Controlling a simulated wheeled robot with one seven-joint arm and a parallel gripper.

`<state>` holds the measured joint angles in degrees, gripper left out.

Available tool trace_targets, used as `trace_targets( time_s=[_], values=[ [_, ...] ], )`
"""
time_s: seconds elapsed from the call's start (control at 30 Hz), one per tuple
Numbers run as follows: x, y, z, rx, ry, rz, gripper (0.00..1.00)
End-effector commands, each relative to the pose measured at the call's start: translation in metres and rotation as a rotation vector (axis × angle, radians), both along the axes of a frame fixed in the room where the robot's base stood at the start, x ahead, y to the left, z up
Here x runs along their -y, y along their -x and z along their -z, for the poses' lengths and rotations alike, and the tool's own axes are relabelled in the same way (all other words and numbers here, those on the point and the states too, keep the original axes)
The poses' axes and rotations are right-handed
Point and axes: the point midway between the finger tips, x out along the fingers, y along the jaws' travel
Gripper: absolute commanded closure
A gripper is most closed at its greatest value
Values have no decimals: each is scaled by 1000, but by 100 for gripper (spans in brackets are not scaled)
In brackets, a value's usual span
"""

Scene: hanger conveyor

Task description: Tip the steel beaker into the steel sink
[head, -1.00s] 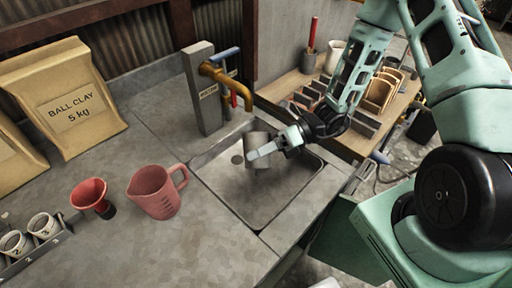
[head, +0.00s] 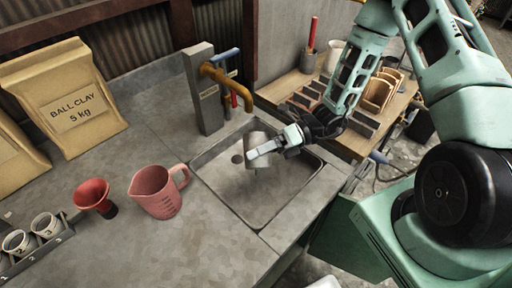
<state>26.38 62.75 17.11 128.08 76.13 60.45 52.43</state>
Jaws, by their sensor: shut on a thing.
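The steel beaker (head: 256,146) is a grey metal cylinder held above the steel sink (head: 230,192), and it leans a little. My gripper (head: 262,151) is shut on the beaker, with a pale finger across its near side. The sink is a shallow square basin set into the grey counter, with a dark round drain (head: 237,159) toward its back left. The beaker's inside is not clear from here, and I cannot tell what it holds. No stream of liquid shows below it.
A brass tap (head: 226,80) on a grey post (head: 203,90) stands behind the sink. A pink jug (head: 157,192) and red funnel (head: 94,196) stand left of it. Clay bags (head: 68,95) are at the far left. A wooden table (head: 345,132) with tiles is at right.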

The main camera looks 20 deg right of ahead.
Motion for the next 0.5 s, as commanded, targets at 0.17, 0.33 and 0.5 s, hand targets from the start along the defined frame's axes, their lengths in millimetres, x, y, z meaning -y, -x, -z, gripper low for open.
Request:
trace_targets(
  time_s=[0.17,0.33,0.5],
  values=[
    [0,0,0,1,-1,-1,72],
    [0,0,0,1,-1,-1,72],
    [0,0,-1,-31,-12,-1,72]
  ],
)
